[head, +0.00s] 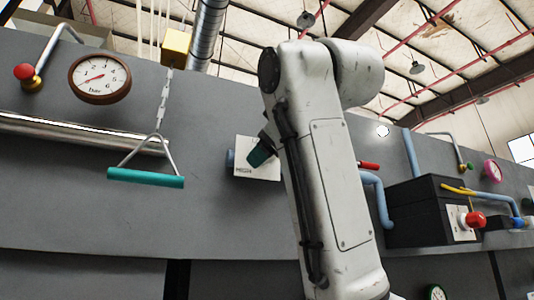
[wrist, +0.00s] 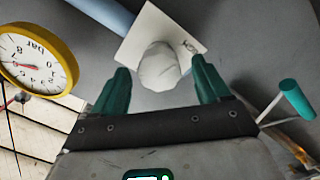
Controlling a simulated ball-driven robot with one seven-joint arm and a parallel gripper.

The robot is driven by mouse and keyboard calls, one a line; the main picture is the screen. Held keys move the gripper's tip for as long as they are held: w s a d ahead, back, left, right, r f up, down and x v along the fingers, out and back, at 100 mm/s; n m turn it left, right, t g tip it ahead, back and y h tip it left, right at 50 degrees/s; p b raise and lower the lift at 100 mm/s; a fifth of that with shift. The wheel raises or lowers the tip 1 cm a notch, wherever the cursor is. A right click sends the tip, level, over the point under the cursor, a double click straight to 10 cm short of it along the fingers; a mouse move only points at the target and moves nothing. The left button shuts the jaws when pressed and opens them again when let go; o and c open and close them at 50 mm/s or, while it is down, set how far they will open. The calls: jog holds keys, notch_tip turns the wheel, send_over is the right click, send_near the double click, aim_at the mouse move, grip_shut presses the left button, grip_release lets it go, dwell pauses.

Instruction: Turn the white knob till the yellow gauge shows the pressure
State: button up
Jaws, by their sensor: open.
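The white knob (wrist: 160,68) shows in the wrist view on a white square plate (wrist: 136,35). My gripper (wrist: 161,72) is open, with one teal finger on each side of the knob. I cannot tell whether either finger touches it. In the head view, a teal finger of my gripper (head: 262,153) is in front of the white plate (head: 265,172), and the knob is hidden. The yellow gauge (wrist: 35,57) is at the left of the wrist view, turned nearly upside down, with a red needle and a "bar" label. Its pressure reading is too small to tell.
A teal pull handle (head: 146,178) hangs from a chain left of the plate. A brown-rimmed gauge (head: 99,78) and a steel rail (head: 85,133) are farther left. A black box (head: 418,215) with a red knob (head: 475,219) and blue pipes stands at the right.

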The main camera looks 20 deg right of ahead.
jog(key=s+b, duration=0.2)
jog(key=s, duration=0.6)
jog(key=shift+s+b, duration=0.25)
jog(key=shift+b, duration=0.05)
